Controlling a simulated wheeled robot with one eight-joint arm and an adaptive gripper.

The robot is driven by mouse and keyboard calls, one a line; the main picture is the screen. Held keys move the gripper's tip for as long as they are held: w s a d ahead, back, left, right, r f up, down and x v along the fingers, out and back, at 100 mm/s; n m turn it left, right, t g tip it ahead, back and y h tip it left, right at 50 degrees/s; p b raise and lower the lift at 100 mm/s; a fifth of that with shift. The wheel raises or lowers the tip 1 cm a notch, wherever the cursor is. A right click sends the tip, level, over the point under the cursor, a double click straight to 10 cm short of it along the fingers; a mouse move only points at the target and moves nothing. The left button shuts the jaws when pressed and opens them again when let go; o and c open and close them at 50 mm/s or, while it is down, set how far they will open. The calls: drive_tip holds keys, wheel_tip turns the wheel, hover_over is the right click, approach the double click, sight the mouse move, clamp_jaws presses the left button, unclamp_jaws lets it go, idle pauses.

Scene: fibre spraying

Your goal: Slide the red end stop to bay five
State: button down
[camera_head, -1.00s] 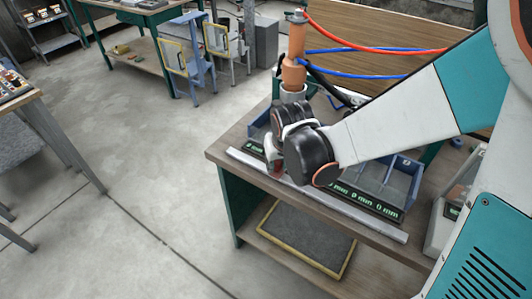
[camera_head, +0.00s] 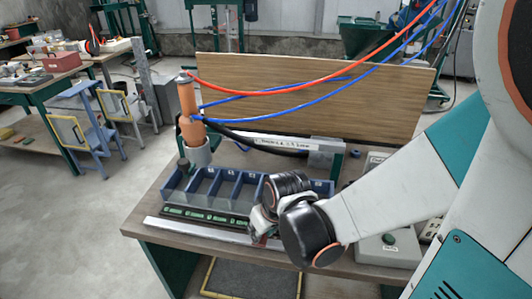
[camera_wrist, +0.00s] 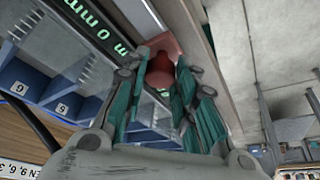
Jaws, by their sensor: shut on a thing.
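The red end stop (camera_wrist: 162,68) shows in the wrist view between the two green-grey fingers of my gripper (camera_wrist: 164,88), which is shut on it. In the head view, my gripper (camera_head: 262,228) is low at the metal rail (camera_head: 205,232), and only a small red part of the stop shows under it. The row of blue bays (camera_head: 203,190) lies behind the rail. Bay labels 5 (camera_wrist: 62,109) and 6 (camera_wrist: 19,88) show at the left in the wrist view. My wrist hides the bays on the right in the head view, so the stop's exact bay is unclear.
A strip of green displays (camera_head: 205,215) runs between rail and bays. An orange post with hoses (camera_head: 189,125) stands behind the left bays. A grey box with a green button (camera_head: 388,242) stands to the right. The rail's left stretch is clear.

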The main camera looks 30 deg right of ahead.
drive_tip(key=shift+s, duration=0.1)
drive_tip(key=c, duration=1.3)
unclamp_jaws()
drive_tip(key=shift+r, duration=0.1)
drive_tip(key=v, duration=1.1)
drive_tip(key=shift+r, duration=0.35)
drive_tip(key=shift+s, duration=0.1)
